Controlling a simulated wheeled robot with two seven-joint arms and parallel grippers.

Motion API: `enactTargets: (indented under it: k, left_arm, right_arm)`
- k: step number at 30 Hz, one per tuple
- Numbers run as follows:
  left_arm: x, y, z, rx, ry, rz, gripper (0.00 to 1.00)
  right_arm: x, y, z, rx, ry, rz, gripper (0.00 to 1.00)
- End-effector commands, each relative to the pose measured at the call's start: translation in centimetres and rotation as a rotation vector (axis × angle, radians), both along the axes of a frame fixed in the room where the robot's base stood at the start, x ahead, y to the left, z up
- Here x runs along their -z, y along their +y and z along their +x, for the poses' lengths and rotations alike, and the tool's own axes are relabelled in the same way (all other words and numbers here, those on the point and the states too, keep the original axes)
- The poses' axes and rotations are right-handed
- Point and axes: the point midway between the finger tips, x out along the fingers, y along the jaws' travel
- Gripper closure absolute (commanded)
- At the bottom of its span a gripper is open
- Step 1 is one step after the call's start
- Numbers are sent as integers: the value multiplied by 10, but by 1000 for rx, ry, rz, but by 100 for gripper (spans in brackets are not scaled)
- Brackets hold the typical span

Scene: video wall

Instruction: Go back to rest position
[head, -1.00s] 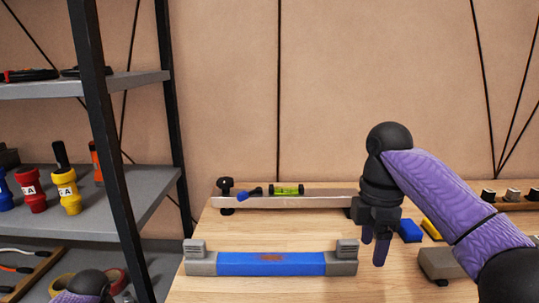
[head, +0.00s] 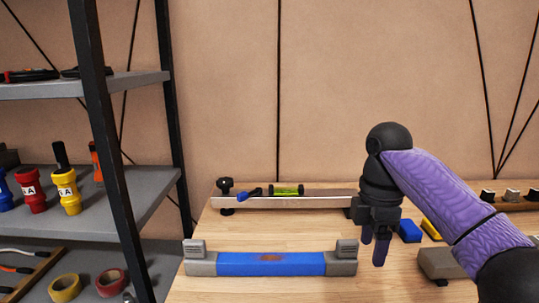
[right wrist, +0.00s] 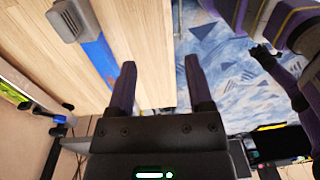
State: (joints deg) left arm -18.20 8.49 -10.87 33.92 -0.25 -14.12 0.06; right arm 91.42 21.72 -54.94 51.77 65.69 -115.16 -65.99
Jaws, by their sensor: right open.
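My right gripper (head: 382,243) hangs over the right half of the wooden worktable (head: 400,285), fingers pointing down. In the right wrist view its two fingers (right wrist: 160,95) stand apart with nothing between them. In the head view it is just right of the blue bar with grey end blocks (head: 270,263), which lies on the table. My left gripper is out of the head view. In the right wrist view a dark claw-like shape (right wrist: 265,57) by my purple body parts may be it, too small to read.
A metal rail (head: 300,202) with a green vial (head: 287,190) stands behind the bar. Blue (head: 409,231) and yellow (head: 431,229) blocks and a grey block (head: 440,263) lie to the right. A grey shelf (head: 130,205) holding flashlights and tape rolls stands left.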

Motion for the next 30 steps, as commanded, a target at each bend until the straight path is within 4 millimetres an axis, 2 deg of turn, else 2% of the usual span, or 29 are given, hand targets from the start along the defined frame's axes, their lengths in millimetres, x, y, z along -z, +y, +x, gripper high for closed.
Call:
enactTargets:
  k: [3, 6, 12, 13, 15, 17, 20, 22, 25, 27, 30]
  left_arm:
    - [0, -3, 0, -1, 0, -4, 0]
    - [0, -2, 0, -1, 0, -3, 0]
    - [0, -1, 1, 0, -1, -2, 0]
    - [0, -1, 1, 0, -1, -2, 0]
    - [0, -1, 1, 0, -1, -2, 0]
    - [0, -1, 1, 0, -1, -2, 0]
    - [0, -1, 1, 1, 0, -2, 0]
    - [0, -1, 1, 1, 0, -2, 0]
    - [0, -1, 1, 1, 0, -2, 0]
    - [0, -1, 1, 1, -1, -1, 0]
    - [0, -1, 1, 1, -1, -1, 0]
  right_arm:
    - [-1, -74, -8, 173, 0, -14, 34]
    - [-2, -131, -23, 311, 0, -25, 34]
    - [-6, -230, -71, 566, 0, -46, 34]
    - [0, -239, -76, 602, 1, -54, 34]
    - [42, -250, -69, 701, -19, -107, 34]
    - [74, -264, -70, 786, -44, -156, 34]
    - [128, -291, -81, 922, -96, -256, 34]
    - [168, -313, -98, 1009, -141, -341, 34]
    - [225, -350, -138, 1107, -230, -483, 34]
    - [260, -378, -178, 1140, -305, -585, 34]
    - [293, -409, -237, 1134, -403, -692, 34]
